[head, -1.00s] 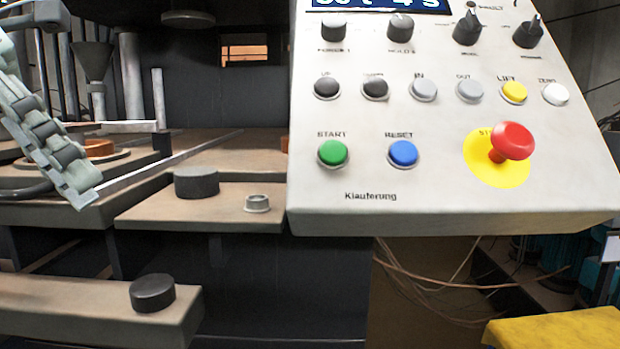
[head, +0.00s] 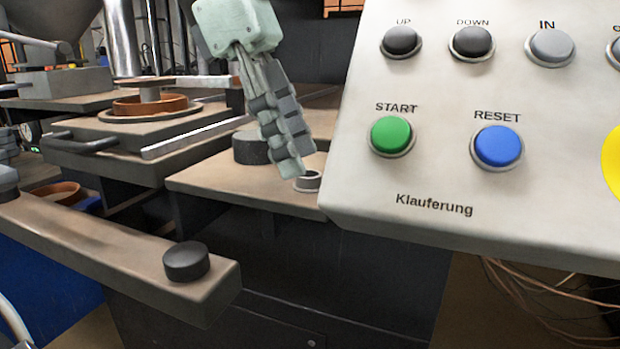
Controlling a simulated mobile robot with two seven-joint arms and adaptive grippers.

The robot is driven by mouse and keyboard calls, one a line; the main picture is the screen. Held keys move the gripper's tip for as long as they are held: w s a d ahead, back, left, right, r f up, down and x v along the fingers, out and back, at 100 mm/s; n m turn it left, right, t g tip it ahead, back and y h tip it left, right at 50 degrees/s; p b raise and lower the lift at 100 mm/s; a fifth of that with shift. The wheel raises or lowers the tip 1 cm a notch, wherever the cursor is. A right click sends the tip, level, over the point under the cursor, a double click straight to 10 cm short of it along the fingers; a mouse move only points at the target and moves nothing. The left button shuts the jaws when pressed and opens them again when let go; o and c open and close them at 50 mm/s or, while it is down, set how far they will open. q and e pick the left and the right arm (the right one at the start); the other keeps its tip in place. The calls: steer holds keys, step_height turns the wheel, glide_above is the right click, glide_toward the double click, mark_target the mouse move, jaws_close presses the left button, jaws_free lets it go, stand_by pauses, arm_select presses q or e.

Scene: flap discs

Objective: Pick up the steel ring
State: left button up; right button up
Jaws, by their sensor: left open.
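The steel ring (head: 308,181) is a small grey ring lying on the brown plate (head: 230,184) left of the control panel. My left gripper (head: 297,166) comes down from above, its fingertips right at the ring's upper left in the picture. The fingers overlap in this view, and the gripper is open. Part of the ring is hidden behind the fingertips; I cannot tell whether they touch it. My right gripper is not in view.
A dark round disc (head: 251,148) stands on the same plate, just behind the fingers. The control panel (head: 440,215) rises close on the right. Another dark disc (head: 186,261) sits on the front beam (head: 110,245). An orange-brown ring (head: 148,104) lies behind left.

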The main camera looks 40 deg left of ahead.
arm_select(q)
steer(key=shift+x, duration=1)
steer(key=c, duration=0.8)
steer(key=shift+c, duration=0.2)
